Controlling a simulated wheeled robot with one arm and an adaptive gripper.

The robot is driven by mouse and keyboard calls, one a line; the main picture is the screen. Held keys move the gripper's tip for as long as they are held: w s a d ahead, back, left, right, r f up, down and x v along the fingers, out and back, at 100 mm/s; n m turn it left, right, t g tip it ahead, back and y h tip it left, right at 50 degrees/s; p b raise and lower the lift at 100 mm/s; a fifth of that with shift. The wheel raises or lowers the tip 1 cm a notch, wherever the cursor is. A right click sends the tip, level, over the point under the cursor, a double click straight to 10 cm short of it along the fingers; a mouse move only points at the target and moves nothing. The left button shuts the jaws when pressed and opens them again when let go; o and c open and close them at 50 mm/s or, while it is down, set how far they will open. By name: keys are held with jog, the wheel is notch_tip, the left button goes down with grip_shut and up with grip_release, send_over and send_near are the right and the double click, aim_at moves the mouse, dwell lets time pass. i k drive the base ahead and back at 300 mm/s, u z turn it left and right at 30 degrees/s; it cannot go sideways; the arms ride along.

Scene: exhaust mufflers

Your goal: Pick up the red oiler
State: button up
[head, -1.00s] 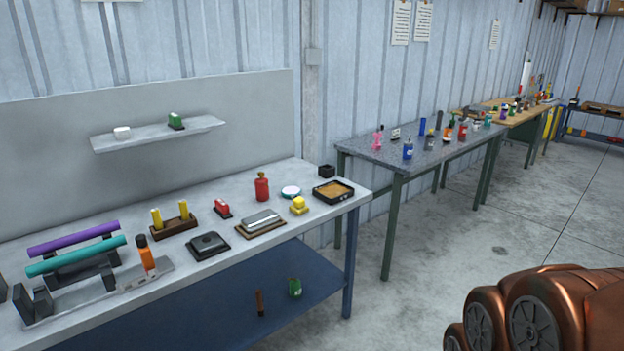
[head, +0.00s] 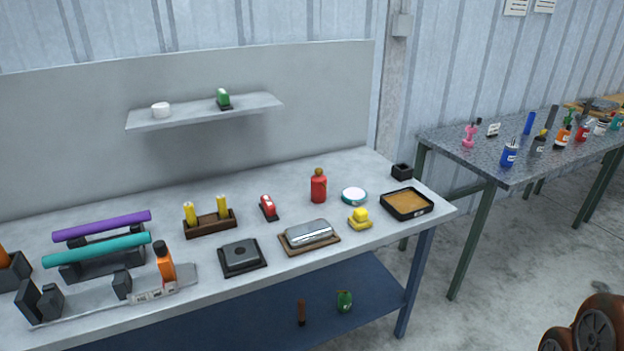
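The red oiler, a small red bottle with a brownish top (head: 319,187), stands upright on the grey workbench (head: 90,215), right of the middle and towards the back. A small red item on a dark base (head: 268,207) is to its left, and a round white-topped tin with a teal rim (head: 354,196) is to its right. Nothing hides the oiler. Only copper-coloured links of my own arm show at the bottom right. My gripper is not in view.
In front of the oiler are a silver block on a wooden board (head: 310,234) and a yellow object (head: 360,218). A black tray (head: 407,204) is near the right edge. A shelf (head: 205,110) hangs behind. A second table (head: 470,170) stands right.

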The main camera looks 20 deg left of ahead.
aim_at(318, 185)
jog(key=u, duration=0.6)
jog(key=i, duration=0.85)
jog(key=u, duration=1)
jog(key=i, duration=0.6)
